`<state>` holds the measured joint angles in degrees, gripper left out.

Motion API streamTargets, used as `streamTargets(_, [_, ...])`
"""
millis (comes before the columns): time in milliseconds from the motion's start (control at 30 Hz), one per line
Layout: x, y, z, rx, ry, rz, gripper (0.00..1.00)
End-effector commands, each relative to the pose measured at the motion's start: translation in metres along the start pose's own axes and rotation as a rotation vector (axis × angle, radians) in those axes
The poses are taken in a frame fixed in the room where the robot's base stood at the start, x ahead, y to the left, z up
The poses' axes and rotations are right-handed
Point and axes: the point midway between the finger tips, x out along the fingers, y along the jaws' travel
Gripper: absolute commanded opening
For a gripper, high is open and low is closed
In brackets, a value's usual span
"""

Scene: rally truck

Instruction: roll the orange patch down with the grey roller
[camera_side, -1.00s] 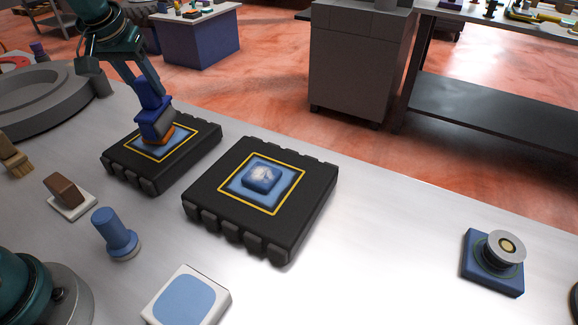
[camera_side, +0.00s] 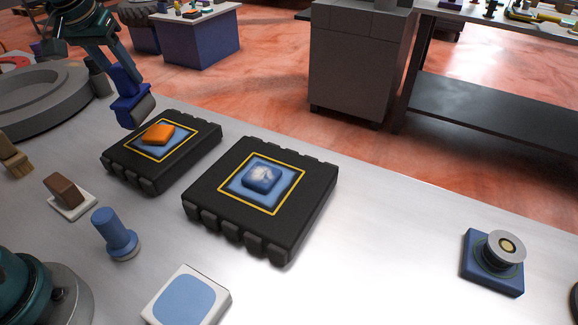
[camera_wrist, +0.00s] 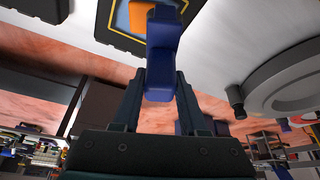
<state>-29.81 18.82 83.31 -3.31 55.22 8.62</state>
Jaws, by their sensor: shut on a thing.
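The orange patch (camera_side: 158,134) lies on the blue square inside the yellow outline of the left black tread block (camera_side: 190,158). It also shows in part in the wrist view (camera_wrist: 137,14). My gripper (camera_side: 122,72) is shut on the blue handle of the roller (camera_side: 127,84). The roller's grey part (camera_side: 138,112) hangs just beyond the block's far left edge, beside the patch and apart from it. In the wrist view the blue handle (camera_wrist: 160,55) stands between my fingers, and the grey part is mostly hidden.
A second black tread block (camera_side: 315,190) carries a blue piece with a whitish top (camera_side: 262,176). A blue peg-like tool (camera_side: 115,233), a brown block on a white base (camera_side: 68,197), a blue pad (camera_side: 187,298) and a round-topped fixture (camera_side: 495,262) stand around. The table's right side is mostly clear.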

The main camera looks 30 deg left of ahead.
Motion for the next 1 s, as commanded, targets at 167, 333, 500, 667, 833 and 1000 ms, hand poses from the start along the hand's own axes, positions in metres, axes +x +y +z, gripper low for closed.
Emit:
streamTargets(167, [-0.016, 0.0, -0.007, 0.0, 0.0, 0.0, 0.0])
streamTargets(333, [-0.032, 0.0, -0.014, 0.001, 0.001, 0.0, 0.0])
streamTargets(500, [-0.045, 0.0, -0.019, 0.001, 0.0, 0.0, 0.0])
streamTargets(667, [-0.051, 0.001, -0.021, 0.0, -0.002, 0.001, 0.0])
streamTargets(833, [-0.052, 0.001, -0.021, 0.0, -0.003, 0.001, 0.0])
streamTargets(1000, [-0.052, 0.001, -0.021, 0.0, -0.003, 0.001, 0.0])
